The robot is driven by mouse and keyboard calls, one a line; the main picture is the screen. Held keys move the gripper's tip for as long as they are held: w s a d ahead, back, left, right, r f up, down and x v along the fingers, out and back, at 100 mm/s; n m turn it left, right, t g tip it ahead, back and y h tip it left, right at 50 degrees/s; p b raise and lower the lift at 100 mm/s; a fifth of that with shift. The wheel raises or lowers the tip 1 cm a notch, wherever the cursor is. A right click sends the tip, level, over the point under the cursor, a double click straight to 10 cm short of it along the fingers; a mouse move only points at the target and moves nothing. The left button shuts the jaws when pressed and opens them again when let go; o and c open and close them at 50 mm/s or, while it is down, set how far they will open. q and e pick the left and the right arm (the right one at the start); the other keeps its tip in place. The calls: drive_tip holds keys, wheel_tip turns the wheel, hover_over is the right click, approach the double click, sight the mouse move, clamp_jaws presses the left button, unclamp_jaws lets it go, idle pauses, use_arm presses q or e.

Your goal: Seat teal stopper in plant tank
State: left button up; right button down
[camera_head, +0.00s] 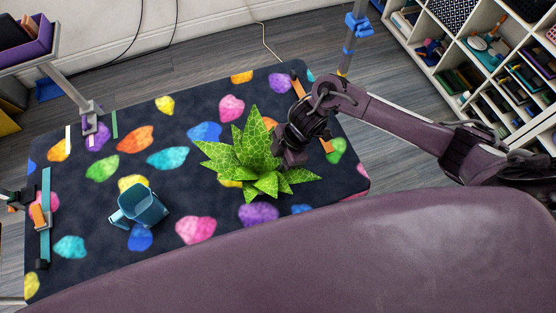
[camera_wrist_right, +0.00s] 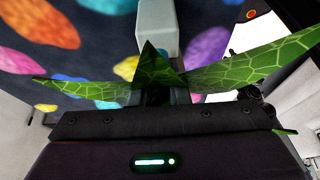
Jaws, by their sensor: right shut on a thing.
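A green spiky plant (camera_head: 250,160) sits on the right half of the patterned table, and its leaves hide its base and any tank under it. My right gripper (camera_head: 287,158) is down among the leaves on the plant's right side. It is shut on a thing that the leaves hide. In the right wrist view, leaves (camera_wrist_right: 155,68) cross in front of the fingers. A small teal patch (camera_wrist_right: 128,67) shows behind them; I cannot tell if it is the stopper or the mat's print. My left gripper is not in view.
A teal jug (camera_head: 141,207) stands on the left of the dark table (camera_head: 205,105) printed with coloured stones. Posts and clamps (camera_head: 46,212) line its edges. A pale grey block (camera_wrist_right: 157,28) lies beyond the leaves. The table between jug and plant is clear.

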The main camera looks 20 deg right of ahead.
drive_tip(key=shift+p, duration=0.6)
idle(1.1)
drive_tip(key=shift+f+b, duration=0.85)
drive_tip(key=shift+f, duration=0.2)
drive_tip(key=c, duration=1.3)
unclamp_jaws()
drive_tip(key=shift+r, duration=0.1)
drive_tip(key=v, duration=0.7)
drive_tip(key=shift+d+r+b, duration=0.2)
drive_tip(key=shift+r+b, duration=0.1)
drive_tip(key=shift+b, duration=0.1)
